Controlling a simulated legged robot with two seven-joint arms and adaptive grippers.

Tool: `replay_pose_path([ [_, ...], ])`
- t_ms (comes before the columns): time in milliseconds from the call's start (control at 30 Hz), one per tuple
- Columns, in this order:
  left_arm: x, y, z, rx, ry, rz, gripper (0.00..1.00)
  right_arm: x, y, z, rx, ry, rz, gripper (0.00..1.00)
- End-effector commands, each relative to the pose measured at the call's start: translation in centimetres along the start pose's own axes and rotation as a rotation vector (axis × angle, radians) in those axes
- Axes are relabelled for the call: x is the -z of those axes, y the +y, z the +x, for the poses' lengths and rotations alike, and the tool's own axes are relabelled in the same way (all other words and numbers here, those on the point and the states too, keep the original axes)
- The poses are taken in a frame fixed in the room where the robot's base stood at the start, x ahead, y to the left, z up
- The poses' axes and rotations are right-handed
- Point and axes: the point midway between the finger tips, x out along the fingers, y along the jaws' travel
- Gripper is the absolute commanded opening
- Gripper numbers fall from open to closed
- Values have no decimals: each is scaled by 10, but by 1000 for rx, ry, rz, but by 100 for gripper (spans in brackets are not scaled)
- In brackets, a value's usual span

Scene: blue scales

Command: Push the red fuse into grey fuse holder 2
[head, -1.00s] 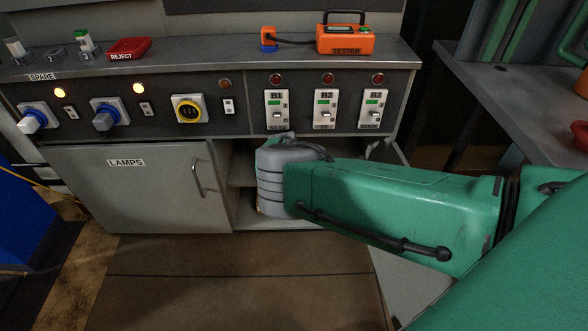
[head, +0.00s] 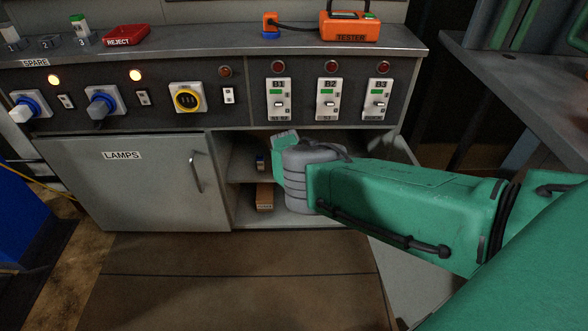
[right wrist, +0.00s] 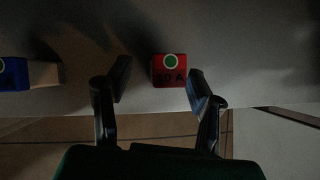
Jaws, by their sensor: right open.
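The red fuse (right wrist: 169,70), with a green dot and a dark rating mark, shows in the right wrist view. My right gripper (right wrist: 160,78) is open, with one finger on each side of the fuse in the picture; I cannot tell how deep the fuse lies between them. In the head view my right arm reaches into the open cabinet, where its wrist and green hand (head: 283,152) hide the red fuse. Grey fuse holder 2 (head: 47,44) stands on the bench top at the far left, with nothing visible in it. My left gripper is not in view.
A blue fuse (right wrist: 14,75) lies left of the red one. A brown box (head: 264,197) stands low in the cabinet. Holders 1 and 3 (head: 85,40) bear fuses. A red reject tray (head: 126,36) and orange tester (head: 349,28) sit on the bench. The LAMPS door (head: 130,185) is shut.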

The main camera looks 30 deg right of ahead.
Motion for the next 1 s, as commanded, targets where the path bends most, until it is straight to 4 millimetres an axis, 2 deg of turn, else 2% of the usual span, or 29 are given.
replay_pose_path([
  [33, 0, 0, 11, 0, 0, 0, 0, 2, 0, 11, -1, -1, 1, 48],
  [133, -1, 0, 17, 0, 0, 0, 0, 1, -1, 18, 0, 0, 1, 48],
  [567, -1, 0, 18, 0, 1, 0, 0, 0, 0, 19, 1, 1, 1, 48],
  [600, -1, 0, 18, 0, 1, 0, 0, 0, 0, 19, 0, 1, 1, 45],
  [733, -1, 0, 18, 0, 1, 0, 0, 0, 0, 19, 1, 1, 1, 0],
  [1000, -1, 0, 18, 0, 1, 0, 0, 0, 0, 19, 1, 0, 1, 0],
])
